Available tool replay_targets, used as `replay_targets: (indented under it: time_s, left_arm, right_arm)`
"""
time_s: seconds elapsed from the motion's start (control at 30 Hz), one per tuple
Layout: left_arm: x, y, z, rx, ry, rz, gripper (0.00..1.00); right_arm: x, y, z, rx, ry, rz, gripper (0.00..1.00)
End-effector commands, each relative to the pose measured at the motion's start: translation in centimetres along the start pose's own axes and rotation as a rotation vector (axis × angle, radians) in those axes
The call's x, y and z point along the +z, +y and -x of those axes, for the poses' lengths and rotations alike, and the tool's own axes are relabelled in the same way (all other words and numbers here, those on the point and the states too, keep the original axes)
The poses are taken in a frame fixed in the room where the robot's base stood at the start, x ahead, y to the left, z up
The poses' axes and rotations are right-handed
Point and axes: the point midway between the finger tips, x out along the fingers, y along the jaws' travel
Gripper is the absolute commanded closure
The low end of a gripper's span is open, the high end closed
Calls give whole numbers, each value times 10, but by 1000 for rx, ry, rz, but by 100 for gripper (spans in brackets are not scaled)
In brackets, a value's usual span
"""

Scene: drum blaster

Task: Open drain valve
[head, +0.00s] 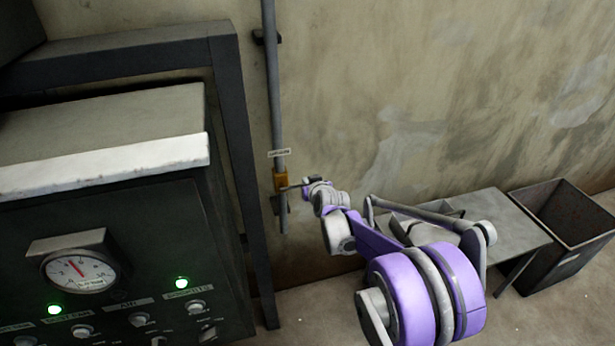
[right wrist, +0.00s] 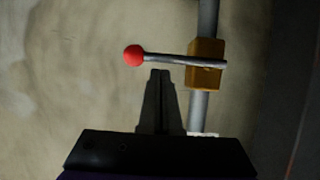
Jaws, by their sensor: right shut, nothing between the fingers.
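The drain valve (head: 281,181) is an orange-brown block on a thin grey vertical pipe against the wall, just below a small label. In the right wrist view the valve block (right wrist: 204,64) has a grey lever (right wrist: 172,59) lying across the pipe, with a red ball (right wrist: 134,56) on its end. My right gripper (head: 309,182) is beside the valve, to its right in the head view. In the right wrist view its closed, empty fingers (right wrist: 160,77) end right at the lever's lower edge, between ball and block; I cannot tell if they touch. My left gripper is out of view.
A dark control cabinet (head: 130,240) with a gauge (head: 79,272), knobs and green lights stands at the left, beside a dark metal frame (head: 243,150). A grey bench (head: 500,228) and an open bin (head: 566,218) stand at the right. The wall is otherwise clear.

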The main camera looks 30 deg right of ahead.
Motion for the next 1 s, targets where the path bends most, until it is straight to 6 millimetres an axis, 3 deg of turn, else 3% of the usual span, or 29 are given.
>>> replay_targets:
  time_s: [1.0]
  left_arm:
    - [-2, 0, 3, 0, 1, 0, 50]
  right_arm:
    - [7, 2, -3, -43, 0, -91, 100]
